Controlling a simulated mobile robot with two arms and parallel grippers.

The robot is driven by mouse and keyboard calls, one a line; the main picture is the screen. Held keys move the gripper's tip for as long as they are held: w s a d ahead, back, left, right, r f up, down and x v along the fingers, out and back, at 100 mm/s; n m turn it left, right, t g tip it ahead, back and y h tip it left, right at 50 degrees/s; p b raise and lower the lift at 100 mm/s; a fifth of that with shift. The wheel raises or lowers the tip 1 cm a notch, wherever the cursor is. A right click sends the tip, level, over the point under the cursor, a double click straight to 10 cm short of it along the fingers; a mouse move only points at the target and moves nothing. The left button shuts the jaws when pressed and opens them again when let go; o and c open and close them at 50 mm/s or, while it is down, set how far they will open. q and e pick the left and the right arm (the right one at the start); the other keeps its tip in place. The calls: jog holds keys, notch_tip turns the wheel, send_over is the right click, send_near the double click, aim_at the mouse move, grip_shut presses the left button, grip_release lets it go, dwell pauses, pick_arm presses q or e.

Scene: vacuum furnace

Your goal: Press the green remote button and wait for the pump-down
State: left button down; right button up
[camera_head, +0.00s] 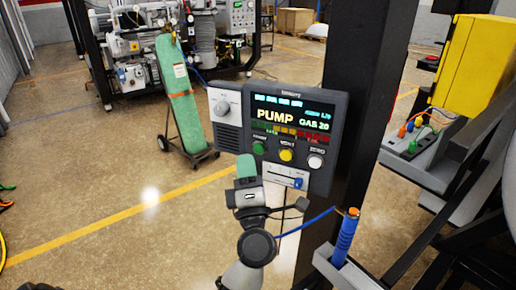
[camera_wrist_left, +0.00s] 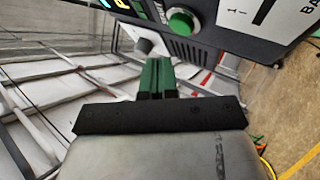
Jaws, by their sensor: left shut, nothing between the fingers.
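The remote panel (camera_head: 280,130) is a dark box on a black post, and its screen (camera_head: 290,115) reads "PUMP" and "GAS 20". The green button (camera_head: 259,148) is at the left of a row with a yellow button (camera_head: 286,155) and a white button (camera_head: 315,161). In the left wrist view the green button (camera_wrist_left: 181,22) shows at the top, beyond the fingers. My left gripper (camera_head: 246,162) is shut and empty, its green fingertips just below the green button. In the wrist view the left gripper (camera_wrist_left: 157,62) appears apart from the button. My right gripper is not in view.
A grey knob (camera_head: 222,108) is on the panel's left side. A slider (camera_head: 290,178) sits below the buttons. A blue-handled tool (camera_head: 346,235) stands right of my arm. A green gas cylinder (camera_head: 180,95) on a cart stands behind. Floor at left is open.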

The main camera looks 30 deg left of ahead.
pick_arm(q)
jog(key=shift+s+d, duration=0.15)
jog(key=shift+s, duration=0.75)
jog(key=shift+s+d, duration=0.1)
jog(key=shift+s, duration=0.8)
